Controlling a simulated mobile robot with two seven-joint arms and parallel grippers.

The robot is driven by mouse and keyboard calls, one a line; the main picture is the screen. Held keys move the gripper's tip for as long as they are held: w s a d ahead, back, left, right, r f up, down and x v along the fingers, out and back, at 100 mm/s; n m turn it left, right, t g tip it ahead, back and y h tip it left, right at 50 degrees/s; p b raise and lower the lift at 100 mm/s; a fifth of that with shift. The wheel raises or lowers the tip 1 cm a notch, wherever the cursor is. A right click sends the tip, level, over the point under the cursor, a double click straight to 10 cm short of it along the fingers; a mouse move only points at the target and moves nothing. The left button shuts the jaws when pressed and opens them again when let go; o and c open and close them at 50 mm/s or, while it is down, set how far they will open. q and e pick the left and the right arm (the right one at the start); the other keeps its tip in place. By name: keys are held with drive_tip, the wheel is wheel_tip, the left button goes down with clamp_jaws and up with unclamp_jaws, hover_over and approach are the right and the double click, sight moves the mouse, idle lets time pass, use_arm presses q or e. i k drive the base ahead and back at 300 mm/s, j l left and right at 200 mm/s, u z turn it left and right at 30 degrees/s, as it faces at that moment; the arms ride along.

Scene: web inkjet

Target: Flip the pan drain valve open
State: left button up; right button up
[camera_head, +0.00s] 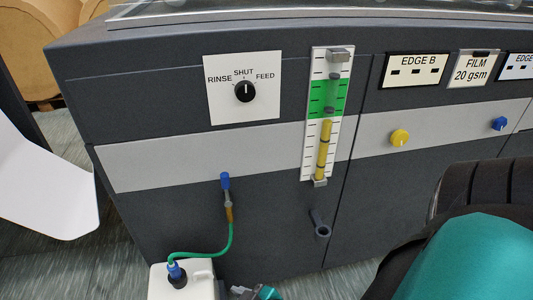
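A small valve with a blue handle (225,182) sits on the front of the dark machine, left of centre. The handle stands upright, in line with the grey and brass fitting (229,213) below it. A green hose (222,251) runs from the fitting down to a white container (202,268). No label on the valve is readable. A teal and black part of my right arm (469,262) fills the lower right. A small grey and teal piece (257,292) shows at the bottom edge, cut off; I cannot tell whether it belongs to a gripper. No gripper fingers are clearly visible.
A rotary knob (244,91) on a RINSE/SHUT/FEED plate points to SHUT. A level gauge (326,120) stands right of it. A grey lever-like fitting (319,224) is below. Yellow (399,138) and blue (499,124) knobs are at right. A white panel (40,185) is at left.

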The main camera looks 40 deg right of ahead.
sight(224, 175)
drive_tip(key=z, duration=1.1)
drive_tip(key=i, duration=0.05)
